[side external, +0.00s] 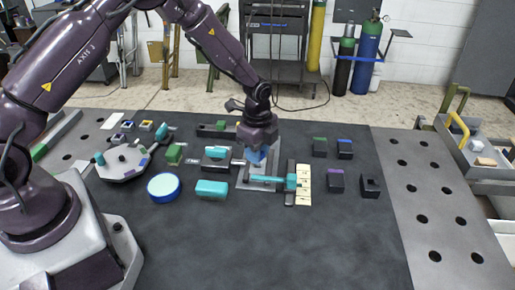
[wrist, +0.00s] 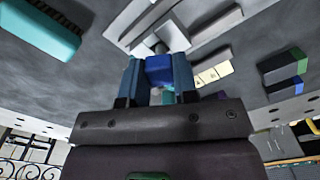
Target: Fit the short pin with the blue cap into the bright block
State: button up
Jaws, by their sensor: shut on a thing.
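My gripper (side external: 256,158) points down over the middle of the dark mat. In the wrist view, its two blue-grey fingers (wrist: 158,82) are shut on the blue cap (wrist: 159,68) of the short pin. A grey tip shows just beyond the cap; the rest of the pin is hidden. A bright metal block (side external: 262,171) lies directly under the gripper; its pale faces also show past the fingers in the wrist view (wrist: 174,38). I cannot tell whether the pin touches the block or is inside it.
A teal block (side external: 211,188) and a round blue-rimmed dish (side external: 163,186) lie left. Several dark blocks, one purple-topped (side external: 336,181), stand right. The front mat is clear.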

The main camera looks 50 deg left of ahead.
jog(key=shift+f, duration=1.15)
jog(key=o, duration=1.5)
jog(key=shift+o, duration=0.2)
jog(key=shift+r, duration=0.15)
jog(key=shift+r, duration=3.35)
